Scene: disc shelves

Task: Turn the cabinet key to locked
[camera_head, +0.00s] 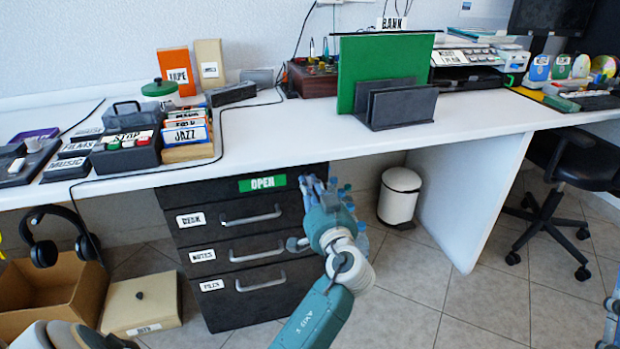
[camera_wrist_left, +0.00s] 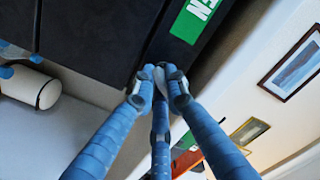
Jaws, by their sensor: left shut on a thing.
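The dark cabinet (camera_head: 183,188) under the white desk has drawers labelled DESK, NOTES and FILES, all shut. A green sign (camera_head: 262,183) at its top reads OPEN; part of it shows in the left wrist view (camera_wrist_left: 194,20). My left gripper (camera_head: 312,190) is at the cabinet's upper right corner, just right of the sign. In the left wrist view its blue fingers (camera_wrist_left: 161,88) are shut on a small grey piece, apparently the key (camera_wrist_left: 172,72), mostly hidden by the fingertips. The key's angle cannot be told. A bit of my right gripper (camera_head: 612,315) shows at the right edge.
The white desk (camera_head: 290,135) overhangs the cabinet close above my left gripper. A white bin (camera_head: 400,195) stands to the right on the tiled floor. A cardboard box (camera_head: 50,290) and a lidded box (camera_head: 145,303) are at the lower left.

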